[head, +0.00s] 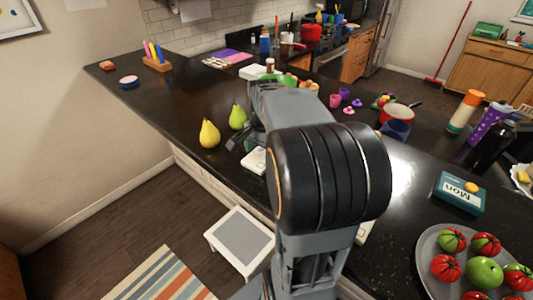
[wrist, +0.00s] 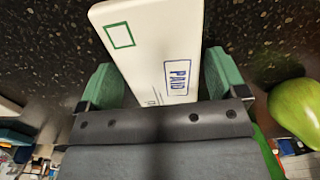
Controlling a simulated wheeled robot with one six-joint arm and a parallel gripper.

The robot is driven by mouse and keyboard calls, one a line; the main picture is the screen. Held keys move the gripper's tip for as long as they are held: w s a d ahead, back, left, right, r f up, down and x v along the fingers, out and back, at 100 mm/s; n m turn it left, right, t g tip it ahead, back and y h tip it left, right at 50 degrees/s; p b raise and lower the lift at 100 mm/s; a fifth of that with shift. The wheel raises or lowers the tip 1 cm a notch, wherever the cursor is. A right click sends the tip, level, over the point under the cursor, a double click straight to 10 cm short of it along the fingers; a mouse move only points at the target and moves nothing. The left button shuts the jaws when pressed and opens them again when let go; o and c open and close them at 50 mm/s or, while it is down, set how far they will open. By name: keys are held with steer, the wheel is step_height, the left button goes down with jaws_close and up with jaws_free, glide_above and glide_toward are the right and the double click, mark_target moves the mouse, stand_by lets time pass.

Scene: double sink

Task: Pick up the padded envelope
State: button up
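The padded envelope (wrist: 152,45) is white, with a green square outline and a blue "PAID" stamp, and fills the middle of the wrist view. In the head view a white piece that looks like it (head: 256,160) shows on the dark counter, mostly hidden by my arm. My gripper (wrist: 162,85) has its two green-padded fingers spread apart, one on each side of the envelope's near end. The right finger is very close to its edge; I cannot tell whether it touches. In the head view my gripper (head: 250,140) is low over the counter, partly hidden.
A green pear (head: 237,117) stands just left of my gripper, with a yellow pear (head: 209,134) beside it. A blue box (head: 460,192) and a plate (head: 432,240) of apples and tomatoes are at the right. The counter's left part is mostly clear.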

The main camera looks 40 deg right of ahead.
steer(key=c, duration=0.6)
steer(key=shift+r, duration=0.1)
steer(key=shift+c, duration=0.2)
